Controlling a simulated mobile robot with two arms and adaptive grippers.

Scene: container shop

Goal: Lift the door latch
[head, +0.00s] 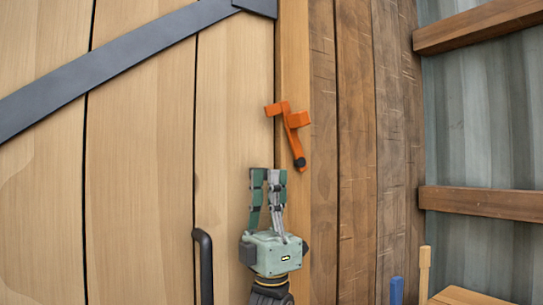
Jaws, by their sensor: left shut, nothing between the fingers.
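The orange door latch (293,133) is at the edge of the light wooden door (140,160). Its long arm slants down to the right and ends in a dark round tip. Its top has a short part reaching left. My left gripper (268,174) points up in front of the door, just below and left of the latch. My right gripper is not in view.
A black door handle (205,265) is left of my gripper. A dark metal strap (115,66) crosses the door diagonally. Darker wood planks (360,150) stand to the right, then corrugated metal (480,120) with wooden beams. A blue handle (397,291) and a wooden handle (424,273) stick up at lower right.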

